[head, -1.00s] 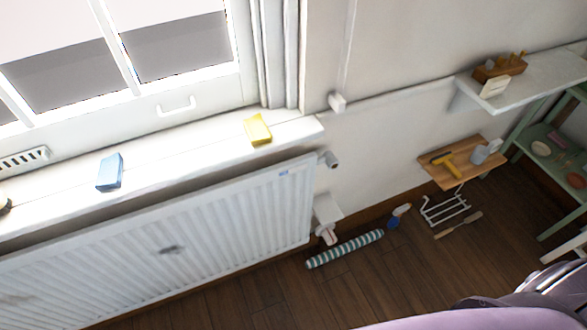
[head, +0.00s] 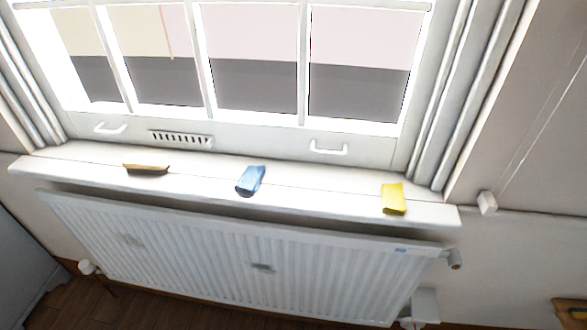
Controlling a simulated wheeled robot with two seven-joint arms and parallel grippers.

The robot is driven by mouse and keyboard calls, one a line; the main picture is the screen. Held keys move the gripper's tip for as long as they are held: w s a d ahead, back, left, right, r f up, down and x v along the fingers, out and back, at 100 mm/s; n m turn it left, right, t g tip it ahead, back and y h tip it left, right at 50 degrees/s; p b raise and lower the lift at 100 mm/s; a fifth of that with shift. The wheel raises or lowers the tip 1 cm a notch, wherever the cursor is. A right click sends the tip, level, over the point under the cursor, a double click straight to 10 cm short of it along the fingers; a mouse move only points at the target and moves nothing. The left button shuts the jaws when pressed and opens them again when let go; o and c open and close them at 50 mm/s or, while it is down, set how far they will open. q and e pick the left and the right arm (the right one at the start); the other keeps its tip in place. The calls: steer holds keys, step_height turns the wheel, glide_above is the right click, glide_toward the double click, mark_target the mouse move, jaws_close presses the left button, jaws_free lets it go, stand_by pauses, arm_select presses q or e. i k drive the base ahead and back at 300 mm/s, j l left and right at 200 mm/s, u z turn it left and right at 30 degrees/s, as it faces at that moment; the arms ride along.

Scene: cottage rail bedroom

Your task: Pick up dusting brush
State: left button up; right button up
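A tan and dark, flat, elongated object that looks like a brush (head: 146,169) lies on the left part of the white windowsill (head: 320,193). Its fine detail is too small to make out. A blue block-like item (head: 251,180) sits near the middle of the sill. A yellow one (head: 394,198) sits toward the right end. Neither of my grippers is in the head view, and nothing of the arms shows.
A white ribbed radiator (head: 215,260) hangs below the sill, with a valve (head: 453,259) at its right. The window with its handles (head: 328,148) rises behind the sill. Dark wooden floor (head: 75,308) shows at lower left. A wooden shelf edge (head: 572,310) shows at lower right.

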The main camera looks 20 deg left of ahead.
mark_target(149, 164)
steer(key=u, duration=1.45)
